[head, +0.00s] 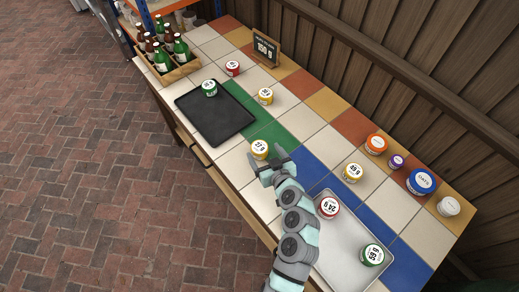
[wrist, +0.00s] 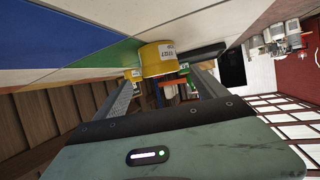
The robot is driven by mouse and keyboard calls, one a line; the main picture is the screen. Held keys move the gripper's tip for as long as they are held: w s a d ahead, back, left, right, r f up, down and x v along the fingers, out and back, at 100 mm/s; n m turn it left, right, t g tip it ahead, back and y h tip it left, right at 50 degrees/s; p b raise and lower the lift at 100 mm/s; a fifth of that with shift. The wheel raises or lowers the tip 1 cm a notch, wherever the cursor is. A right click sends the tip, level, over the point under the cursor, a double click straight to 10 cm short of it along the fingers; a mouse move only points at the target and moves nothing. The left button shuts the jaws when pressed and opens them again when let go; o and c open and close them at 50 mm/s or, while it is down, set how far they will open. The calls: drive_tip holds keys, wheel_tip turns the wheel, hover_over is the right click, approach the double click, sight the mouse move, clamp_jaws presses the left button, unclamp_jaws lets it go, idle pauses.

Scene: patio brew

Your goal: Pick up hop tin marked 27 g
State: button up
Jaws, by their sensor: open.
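The yellow hop tin with a white lid (head: 259,147) stands upright on the tiled counter, just beyond my gripper in the head view. Its lid print looks like 27 g, though it is small. My gripper (head: 267,158) is open, with its fingertips close to the near side of this tin. In the wrist view a yellow tin (wrist: 156,60) with a white label shows ahead, between the open fingers (wrist: 163,76). Nothing is held. Whether either finger touches the tin cannot be told.
A black tray (head: 225,122) holds a green tin (head: 209,88). A silver tray (head: 335,248) holds a red tin (head: 329,207) and a green tin (head: 372,255). Yellow tins (head: 352,172) (head: 265,96) stand apart. A sign (head: 266,47) reads 150 g. A bottle crate (head: 180,72) stands far left.

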sight(261, 150)
drive_tip(key=x, duration=0.5)
drive_tip(key=shift+s+a+f, duration=0.1)
drive_tip(key=shift+s, duration=0.05)
drive_tip(key=shift+c, duration=0.4)
drive_tip(key=c, duration=1.3)
